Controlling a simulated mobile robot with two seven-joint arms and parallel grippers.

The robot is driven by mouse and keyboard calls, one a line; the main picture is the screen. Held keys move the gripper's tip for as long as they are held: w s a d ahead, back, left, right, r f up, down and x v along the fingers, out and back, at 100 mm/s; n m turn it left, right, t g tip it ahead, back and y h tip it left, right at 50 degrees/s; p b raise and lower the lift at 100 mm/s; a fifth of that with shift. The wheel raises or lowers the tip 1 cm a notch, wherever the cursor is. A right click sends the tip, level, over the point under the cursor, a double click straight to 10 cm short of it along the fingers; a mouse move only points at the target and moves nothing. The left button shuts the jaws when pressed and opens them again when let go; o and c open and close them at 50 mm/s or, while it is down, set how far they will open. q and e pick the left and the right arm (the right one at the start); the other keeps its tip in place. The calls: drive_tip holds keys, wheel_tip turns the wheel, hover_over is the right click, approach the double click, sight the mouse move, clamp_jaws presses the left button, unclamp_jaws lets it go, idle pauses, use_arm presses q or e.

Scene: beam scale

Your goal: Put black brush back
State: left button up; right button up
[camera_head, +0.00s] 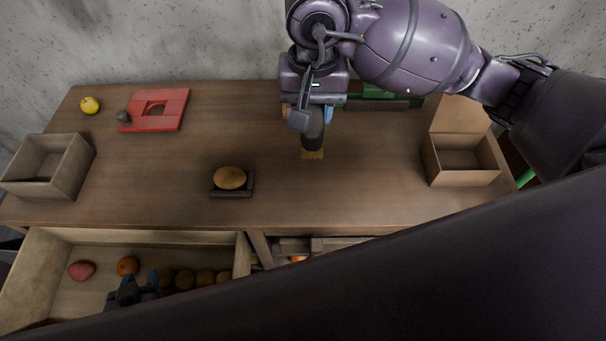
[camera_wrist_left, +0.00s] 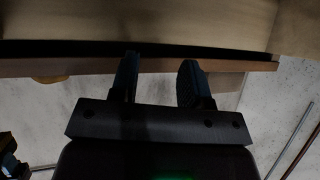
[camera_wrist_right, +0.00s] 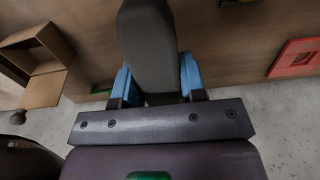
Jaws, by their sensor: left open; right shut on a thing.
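The black brush (camera_head: 314,130) has a dark handle and tan bristles that point down toward the middle of the tabletop in the head view. My right gripper (camera_head: 308,112) is shut on its handle. In the right wrist view the dark handle (camera_wrist_right: 148,45) sits between the blue fingertips. Whether the bristles touch the table, I cannot tell. My left gripper (camera_head: 133,287) is open and empty, over the open drawer at the lower left. In the left wrist view its fingers (camera_wrist_left: 157,80) stand apart with nothing between them.
The open drawer (camera_head: 70,237) holds a red fruit, an orange and several brown round items. A dark stand (camera_head: 233,194) carries a yellow-brown oval thing. A wooden box (camera_head: 48,187), red board (camera_head: 172,106), lemon (camera_head: 90,104) and open cardboard box (camera_head: 465,179) are on the table.

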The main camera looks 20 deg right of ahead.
wheel_tip(320, 180, down, 20)
drive_tip(key=shift+s+r+p, duration=0.1)
drive_tip(key=shift+p, duration=0.5)
drive_tip(key=o, duration=0.4)
drive_tip(key=shift+f, duration=0.25)
drive_tip(key=o, duration=0.4)
drive_tip(key=shift+o, duration=0.2)
drive_tip(key=shift+r, duration=0.15)
wheel_tip(320, 180, up, 12)
drive_tip(key=b, duration=0.1)
